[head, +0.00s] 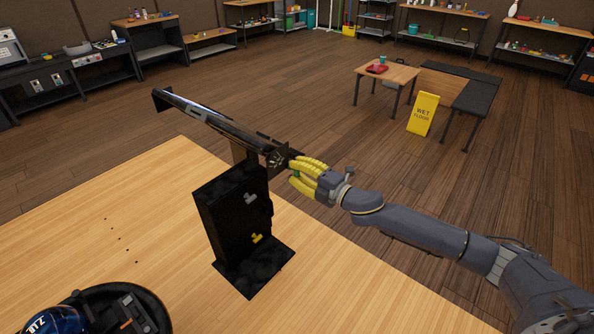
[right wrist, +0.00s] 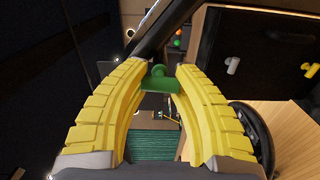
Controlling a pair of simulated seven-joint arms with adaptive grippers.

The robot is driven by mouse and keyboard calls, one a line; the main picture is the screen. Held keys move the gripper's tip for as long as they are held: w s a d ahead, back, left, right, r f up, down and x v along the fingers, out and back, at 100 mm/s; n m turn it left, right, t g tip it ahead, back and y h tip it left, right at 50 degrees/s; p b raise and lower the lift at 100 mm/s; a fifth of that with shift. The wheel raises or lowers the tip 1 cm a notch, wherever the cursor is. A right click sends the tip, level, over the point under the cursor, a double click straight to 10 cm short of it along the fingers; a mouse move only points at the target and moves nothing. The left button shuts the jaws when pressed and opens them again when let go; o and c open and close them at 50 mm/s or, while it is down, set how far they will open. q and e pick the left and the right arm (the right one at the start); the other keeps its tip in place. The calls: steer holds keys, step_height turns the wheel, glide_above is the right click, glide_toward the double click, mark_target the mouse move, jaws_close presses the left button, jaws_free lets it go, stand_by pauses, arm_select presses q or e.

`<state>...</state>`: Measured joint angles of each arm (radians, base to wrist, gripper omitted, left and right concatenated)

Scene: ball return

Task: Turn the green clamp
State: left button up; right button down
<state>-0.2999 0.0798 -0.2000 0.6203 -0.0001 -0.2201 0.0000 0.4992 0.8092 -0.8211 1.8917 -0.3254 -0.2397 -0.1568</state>
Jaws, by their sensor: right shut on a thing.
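The green clamp (head: 296,175) is a small green piece below the end of a long dark rail (head: 205,113), which tops a black upright stand (head: 235,215). My right gripper (head: 299,174) has yellow ribbed fingers and comes in from the right beside the stand. It is shut on the green clamp, with one finger on each side. The right wrist view shows the clamp's round knob and flat body (right wrist: 160,82) between the fingertips, beneath the dark rail. The fingers hide part of the clamp in the head view. My left gripper is not in view.
The stand sits on a light wooden table (head: 140,200) and carries a grey clamp (head: 250,198) and a yellow clamp (head: 257,238). A black round tray with a blue ball (head: 57,321) is at the lower left. The table's middle is mostly clear.

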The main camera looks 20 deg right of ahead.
steer(key=shift+s+a+r+n, duration=0.1)
steer(key=shift+a+n, duration=0.05)
steer(key=shift+n, duration=0.45)
steer(key=c, duration=1.2)
jaws_free()
steer(key=shift+s+a, duration=0.1)
steer(key=o, duration=0.6)
steer(key=shift+v, duration=6)
steer(key=shift+c, duration=0.2)
